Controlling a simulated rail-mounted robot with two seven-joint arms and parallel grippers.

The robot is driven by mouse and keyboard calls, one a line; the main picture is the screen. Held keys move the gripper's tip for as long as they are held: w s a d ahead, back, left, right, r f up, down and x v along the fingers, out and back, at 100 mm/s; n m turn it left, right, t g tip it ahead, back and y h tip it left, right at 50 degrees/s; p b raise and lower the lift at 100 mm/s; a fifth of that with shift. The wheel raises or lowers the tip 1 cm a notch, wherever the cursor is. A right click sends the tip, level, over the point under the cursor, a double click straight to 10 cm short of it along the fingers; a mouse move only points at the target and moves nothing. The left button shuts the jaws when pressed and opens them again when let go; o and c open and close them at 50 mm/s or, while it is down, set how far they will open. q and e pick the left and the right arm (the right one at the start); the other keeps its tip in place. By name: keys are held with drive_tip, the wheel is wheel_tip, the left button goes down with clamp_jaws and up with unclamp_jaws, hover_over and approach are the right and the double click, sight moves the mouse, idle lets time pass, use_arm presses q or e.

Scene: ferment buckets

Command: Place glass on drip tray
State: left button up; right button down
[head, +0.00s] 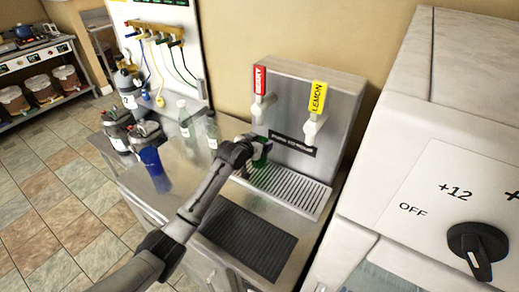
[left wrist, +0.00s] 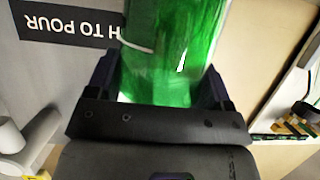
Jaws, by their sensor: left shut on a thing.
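A green glass (left wrist: 172,60) is between the fingers of my left gripper (left wrist: 160,95), which is shut on it. In the head view my left gripper (head: 258,152) is in front of the tap panel, at the left part of the drip tray (head: 300,191). Only a little of the glass (head: 262,162) shows there, at the fingertips. I cannot tell whether its base touches the tray. My right gripper is not in view.
A red-labelled tap (head: 259,82) and a yellow LEMON tap (head: 317,97) stick out above the tray. A black ribbed mat (head: 250,243) lies in front. Bottles (head: 185,118) and a blue cup (head: 155,168) stand to the left. A white appliance (head: 430,150) stands on the right.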

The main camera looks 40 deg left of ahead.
use_arm(q)
wheel_tip(320, 180, down, 3)
drive_tip(key=shift+s+f+p, duration=0.1)
drive_tip(key=shift+p, duration=0.4)
drive_tip(key=shift+w+f, duration=0.25)
drive_tip(key=shift+f, duration=0.3)
drive_tip(key=o, duration=1.4)
drive_tip(key=shift+r, duration=0.1)
